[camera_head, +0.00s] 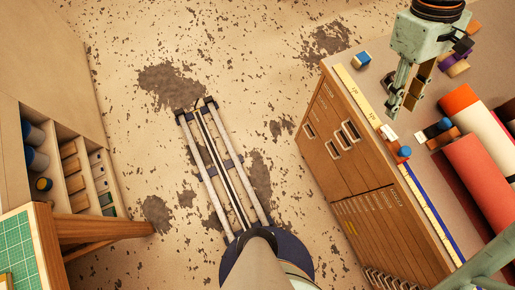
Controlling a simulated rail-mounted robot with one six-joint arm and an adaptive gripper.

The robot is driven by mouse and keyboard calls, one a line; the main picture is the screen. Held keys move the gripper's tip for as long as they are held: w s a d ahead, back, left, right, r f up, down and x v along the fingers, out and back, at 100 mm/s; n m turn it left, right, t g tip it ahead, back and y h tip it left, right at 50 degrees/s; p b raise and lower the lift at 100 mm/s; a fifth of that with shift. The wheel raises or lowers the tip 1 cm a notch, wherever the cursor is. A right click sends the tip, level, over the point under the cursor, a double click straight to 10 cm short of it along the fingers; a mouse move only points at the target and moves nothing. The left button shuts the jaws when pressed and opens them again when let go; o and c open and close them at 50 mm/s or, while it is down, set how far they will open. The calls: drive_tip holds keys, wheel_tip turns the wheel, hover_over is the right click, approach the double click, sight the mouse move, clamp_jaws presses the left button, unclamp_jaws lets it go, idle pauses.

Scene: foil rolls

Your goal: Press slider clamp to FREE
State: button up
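My gripper (401,104) hangs at the upper right, pointing down over the front edge of the wooden bench (470,35). Its slim, pale green fingers appear close together, and I cannot tell whether there is a gap between them. Just below the fingertips, a small white block (389,133) sits on the long scale strip (362,92) along the bench edge. A small orange piece with a blue round top (404,152) is just below that. One of these may be the slider clamp; I cannot tell which. No FREE mark is readable, and contact with the gripper cannot be judged.
Large orange, white and red rolls (482,170) lie on the bench at the right. Small blue, white and brown pieces (437,129) lie beside them.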

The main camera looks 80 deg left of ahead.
sight(390, 132)
drive_tip(key=shift+s+x, duration=0.15)
drive_tip(key=shift+x, duration=2.1)
drive_tip(key=shift+s+x, duration=0.15)
drive_tip(key=shift+x, duration=2.1)
drive_tip(key=shift+a+f, duration=0.1)
drive_tip(key=shift+a, duration=0.1)
drive_tip(key=c, duration=0.8)
